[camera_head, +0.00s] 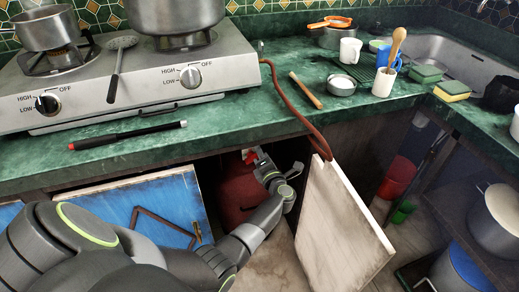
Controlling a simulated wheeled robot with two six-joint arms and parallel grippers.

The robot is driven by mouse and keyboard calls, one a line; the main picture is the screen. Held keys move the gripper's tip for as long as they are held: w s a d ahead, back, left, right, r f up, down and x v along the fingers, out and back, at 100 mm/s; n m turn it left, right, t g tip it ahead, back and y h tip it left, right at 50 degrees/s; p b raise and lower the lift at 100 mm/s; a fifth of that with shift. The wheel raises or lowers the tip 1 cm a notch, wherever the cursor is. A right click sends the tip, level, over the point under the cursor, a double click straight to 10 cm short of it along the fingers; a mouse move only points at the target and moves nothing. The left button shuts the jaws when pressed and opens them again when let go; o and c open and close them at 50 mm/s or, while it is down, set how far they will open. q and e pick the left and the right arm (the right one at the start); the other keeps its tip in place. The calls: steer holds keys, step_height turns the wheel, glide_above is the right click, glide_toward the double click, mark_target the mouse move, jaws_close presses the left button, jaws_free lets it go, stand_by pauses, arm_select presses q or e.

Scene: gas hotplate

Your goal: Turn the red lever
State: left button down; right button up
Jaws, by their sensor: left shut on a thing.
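A red gas cylinder (236,190) stands in the dark cabinet under the counter, partly hidden by my left arm. The red lever (247,156) shows as a small bright red piece at its top, just below the counter edge. My left gripper (257,156) reaches into the cabinet opening from below and is shut on the red lever. The fingers cover much of the lever, so its exact angle is hard to tell. My right gripper is not in view.
A blue cabinet door (150,207) stands left of the opening and a pale open door (340,222) stands right of it. A red-brown hose (290,105) hangs over the counter (230,112). The gas hotplate (140,90) with pots sits above.

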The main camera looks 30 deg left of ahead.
arm_select(q)
steer(key=m, duration=0.2)
steer(key=shift+w+d+f+m+p, duration=0.1)
steer(key=shift+f+m+p, duration=0.2)
steer(key=shift+p, duration=0.05)
steer(key=shift+f+m+p, duration=0.3)
steer(key=shift+f+m, duration=0.1)
steer(key=shift+m, duration=0.8)
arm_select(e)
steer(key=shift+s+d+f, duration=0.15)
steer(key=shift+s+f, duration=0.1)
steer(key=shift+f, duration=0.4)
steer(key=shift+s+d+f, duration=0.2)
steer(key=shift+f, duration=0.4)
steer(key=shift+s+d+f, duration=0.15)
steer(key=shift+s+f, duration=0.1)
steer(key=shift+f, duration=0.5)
arm_select(q)
steer(key=c, duration=1.5)
jaws_free()
steer(key=shift+d, duration=0.1)
